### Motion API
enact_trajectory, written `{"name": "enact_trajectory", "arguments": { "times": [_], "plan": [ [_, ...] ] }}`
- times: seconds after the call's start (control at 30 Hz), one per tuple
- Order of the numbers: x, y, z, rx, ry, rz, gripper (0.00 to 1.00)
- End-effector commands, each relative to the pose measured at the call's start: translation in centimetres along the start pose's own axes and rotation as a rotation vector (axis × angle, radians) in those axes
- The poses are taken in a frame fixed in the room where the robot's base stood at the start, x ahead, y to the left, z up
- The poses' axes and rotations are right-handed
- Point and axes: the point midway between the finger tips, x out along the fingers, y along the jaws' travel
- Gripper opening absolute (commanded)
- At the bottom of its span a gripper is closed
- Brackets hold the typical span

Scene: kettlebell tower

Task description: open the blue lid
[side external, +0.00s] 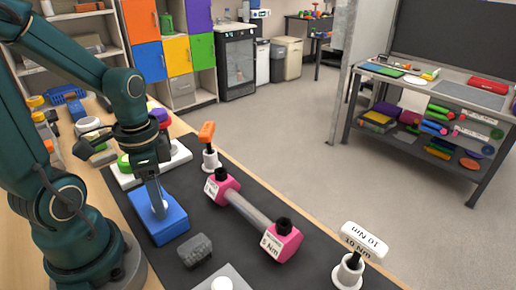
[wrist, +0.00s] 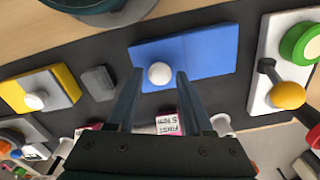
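A blue lid (side external: 158,228) with a round white knob sits on the black mat (side external: 243,225), below my arm in the side view. In the wrist view the blue lid (wrist: 208,50) lies ahead of my gripper, with its white knob (wrist: 159,73) near the lid's lower edge. My gripper (wrist: 159,72) is open, and its two fingertips appear on either side of the knob with gaps showing. In the side view my gripper (side external: 159,204) points down at the knob and partly covers it. I cannot tell the exact height of the fingertips against the knob.
A pink dumbbell (side external: 248,213) lies right of the blue lid. A dark grey block (side external: 195,251) is in front. A yellow and grey box (wrist: 62,82) is left in the wrist view. A white base with a green disc (wrist: 301,43) is on the right.

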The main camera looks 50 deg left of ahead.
Motion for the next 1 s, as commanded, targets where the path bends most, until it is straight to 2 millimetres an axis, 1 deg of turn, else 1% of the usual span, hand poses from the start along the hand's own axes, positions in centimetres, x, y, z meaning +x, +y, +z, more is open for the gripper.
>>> {"name": "enact_trajectory", "arguments": {
  "times": [0.03, 0.07, 0.1, 1.0],
  "plan": [
    [-0.01, -0.01, -0.01, 0.0, 0.0, 0.0, 0.28],
    [-0.02, -0.01, -0.01, 0.0, 0.0, 0.0, 0.16],
    [-0.02, -0.01, -0.01, 0.0, 0.0, 0.0, 0.01],
    [-0.07, -0.05, -0.06, -0.001, 0.002, -0.002, 0.0]
  ]
}}
